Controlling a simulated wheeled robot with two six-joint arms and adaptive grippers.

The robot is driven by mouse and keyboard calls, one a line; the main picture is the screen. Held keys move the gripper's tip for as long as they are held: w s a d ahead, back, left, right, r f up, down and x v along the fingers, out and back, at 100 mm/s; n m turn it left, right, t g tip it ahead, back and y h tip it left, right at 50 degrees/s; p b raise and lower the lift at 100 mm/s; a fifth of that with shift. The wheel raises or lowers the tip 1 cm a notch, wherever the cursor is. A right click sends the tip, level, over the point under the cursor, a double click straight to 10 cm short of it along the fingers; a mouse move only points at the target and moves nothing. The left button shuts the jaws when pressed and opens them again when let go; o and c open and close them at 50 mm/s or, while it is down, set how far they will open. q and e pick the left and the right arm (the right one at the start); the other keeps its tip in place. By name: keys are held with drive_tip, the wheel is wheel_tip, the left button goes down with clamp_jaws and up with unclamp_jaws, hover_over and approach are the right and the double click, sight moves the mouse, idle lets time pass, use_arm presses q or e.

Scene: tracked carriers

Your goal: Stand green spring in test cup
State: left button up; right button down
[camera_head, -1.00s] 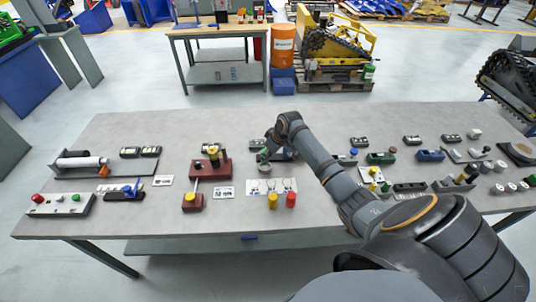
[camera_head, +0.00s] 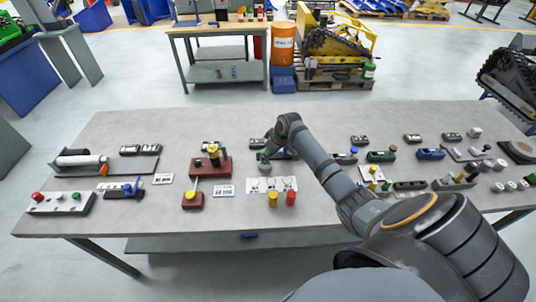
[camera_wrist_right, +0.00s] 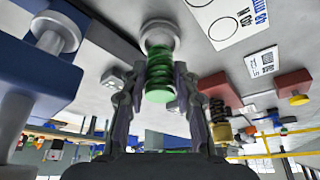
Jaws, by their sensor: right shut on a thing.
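The green spring (camera_wrist_right: 159,75) is between the two fingers of my right gripper (camera_wrist_right: 157,95), which is shut on it. In the right wrist view, the spring's far end meets a round grey cup (camera_wrist_right: 158,30) and lines up with it. I cannot tell how deep the end is inside. In the head view my right gripper (camera_head: 265,154) is over the middle of the table, with the spring small and partly hidden by the arm. My left gripper is not in view.
A white card with circles (camera_head: 257,184) lies in front of the gripper, with a yellow cylinder (camera_head: 273,200) and a red one (camera_head: 291,198) at its front edge. A dark red fixture (camera_head: 196,168) stands to the left. Several small fixtures crowd the table's right.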

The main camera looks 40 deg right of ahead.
drive_tip(key=shift+f+b, duration=0.4)
drive_tip(key=shift+f, duration=0.75)
idle(0.4)
drive_tip(key=c, duration=0.9)
unclamp_jaws()
drive_tip(key=shift+c, duration=0.2)
drive_tip(key=o, duration=0.5)
drive_tip(key=shift+r, duration=0.1)
wheel_tip(320, 180, up, 7)
drive_tip(key=p, duration=0.7)
